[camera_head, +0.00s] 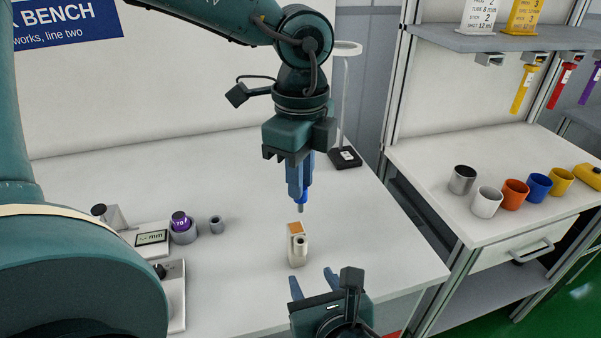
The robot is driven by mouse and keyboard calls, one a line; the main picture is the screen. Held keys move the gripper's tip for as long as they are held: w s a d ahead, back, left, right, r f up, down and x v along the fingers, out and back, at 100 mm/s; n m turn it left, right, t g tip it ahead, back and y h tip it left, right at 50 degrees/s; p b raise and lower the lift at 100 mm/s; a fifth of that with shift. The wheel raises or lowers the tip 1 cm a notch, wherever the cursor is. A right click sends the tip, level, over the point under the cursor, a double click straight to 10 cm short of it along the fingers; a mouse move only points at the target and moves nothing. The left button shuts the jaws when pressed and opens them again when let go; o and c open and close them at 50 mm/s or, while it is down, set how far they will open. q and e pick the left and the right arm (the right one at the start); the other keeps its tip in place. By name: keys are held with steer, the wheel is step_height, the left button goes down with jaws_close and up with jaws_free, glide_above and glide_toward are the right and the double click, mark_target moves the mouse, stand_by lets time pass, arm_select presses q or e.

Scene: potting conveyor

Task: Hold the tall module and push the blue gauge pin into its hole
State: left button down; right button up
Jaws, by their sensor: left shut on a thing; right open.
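The tall module (297,254) stands upright on the white bench. It is a narrow beige block with an orange patch near its top and a round fitting with a dark opening on its front side. My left gripper (300,188) points down above the module and is shut on the blue gauge pin (301,202). The pin hangs upright, its grey tip above the module and apart from it. The fingers hide the pin's upper part. My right gripper (314,282) is open and empty, just in front of the module, its two fingers apart and pointing towards it.
A gauge with a display (152,238), a purple-topped piece (180,221) in a grey holder and a small grey cup (217,225) stand left on the bench. A lamp-like stand (346,158) is behind. Coloured cups (515,193) stand on the right-hand bench. The bench around the module is clear.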

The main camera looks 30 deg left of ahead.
mark_target(300, 204)
steer(key=shift+x, duration=4.5)
steer(key=c, duration=0.8)
steer(key=shift+o, duration=0.2)
arm_select(q)
steer(key=m, duration=0.3)
steer(key=shift+f, duration=2.85)
